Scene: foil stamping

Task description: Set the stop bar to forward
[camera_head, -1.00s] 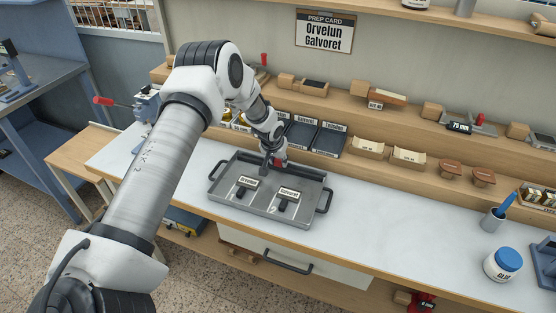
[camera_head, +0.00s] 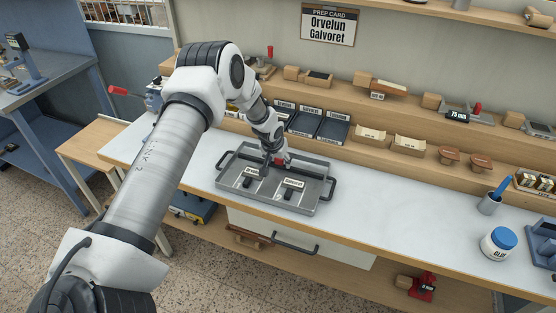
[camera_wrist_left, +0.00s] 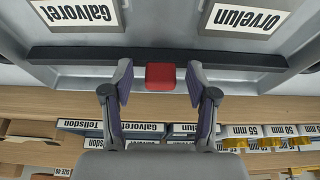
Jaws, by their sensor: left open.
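The grey metal tray (camera_head: 316,190) sits on the white worktop and holds two labelled pieces, Orvelun (camera_head: 252,171) and Galvoret (camera_head: 293,183). In the left wrist view a long dark bar (camera_wrist_left: 160,54), which looks like the stop bar, runs across the tray's back part. A red block (camera_wrist_left: 160,76) is at its middle. My left gripper (camera_wrist_left: 157,84) is open, with one finger on each side of the red block and gaps between. In the head view my left gripper (camera_head: 274,160) is low over the tray's back edge and partly hides the bar. My right gripper is not in view.
Dark labelled boxes (camera_head: 305,122) stand just behind the tray on the shelf unit. A prep card (camera_head: 328,24) reading Orvelun Galvoret hangs on the wall. A glue jar (camera_head: 499,243) and a blue-handled tool in a cup (camera_head: 490,203) stand at right. The worktop between is clear.

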